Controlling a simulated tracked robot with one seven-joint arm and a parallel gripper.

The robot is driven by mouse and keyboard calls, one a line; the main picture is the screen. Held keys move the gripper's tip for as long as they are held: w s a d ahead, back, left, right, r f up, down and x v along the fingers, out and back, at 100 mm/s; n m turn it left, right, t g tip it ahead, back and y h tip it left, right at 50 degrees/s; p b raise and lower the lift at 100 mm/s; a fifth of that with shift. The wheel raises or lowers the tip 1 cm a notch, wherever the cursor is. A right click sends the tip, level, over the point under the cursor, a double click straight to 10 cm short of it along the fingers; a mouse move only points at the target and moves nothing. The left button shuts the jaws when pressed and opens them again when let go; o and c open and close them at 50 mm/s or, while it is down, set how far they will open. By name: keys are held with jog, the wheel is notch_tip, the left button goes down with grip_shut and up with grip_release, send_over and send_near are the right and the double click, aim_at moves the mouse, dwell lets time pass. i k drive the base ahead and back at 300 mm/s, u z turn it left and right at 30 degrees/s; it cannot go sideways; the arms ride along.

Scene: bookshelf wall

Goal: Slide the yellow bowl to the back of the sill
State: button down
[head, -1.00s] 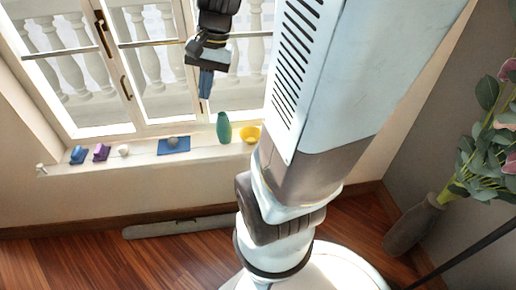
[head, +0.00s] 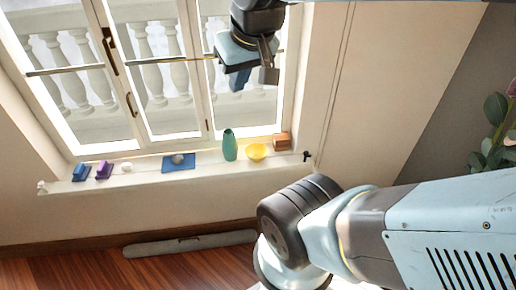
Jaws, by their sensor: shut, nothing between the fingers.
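The yellow bowl (head: 257,152) sits on the window sill (head: 135,178), toward its right part, just right of a green vase. It stands close to the sill's front edge. My gripper (head: 240,82) is up in front of the window, well above the sill and roughly over the vase and bowl. It is apart from everything and shut, with nothing held. The fingers are small and partly hidden behind the wrist.
The green vase (head: 230,145) stands beside the bowl on the left; an orange-brown block (head: 282,142) is on its right. Further left are a blue mat (head: 178,165) with a grey round thing on it, a white round object (head: 127,167), a purple object (head: 104,169) and a blue object (head: 81,172).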

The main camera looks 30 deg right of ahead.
aim_at(256, 153)
jog(key=z, duration=1.4)
jog(key=k, duration=0.7)
jog(key=u, duration=1.2)
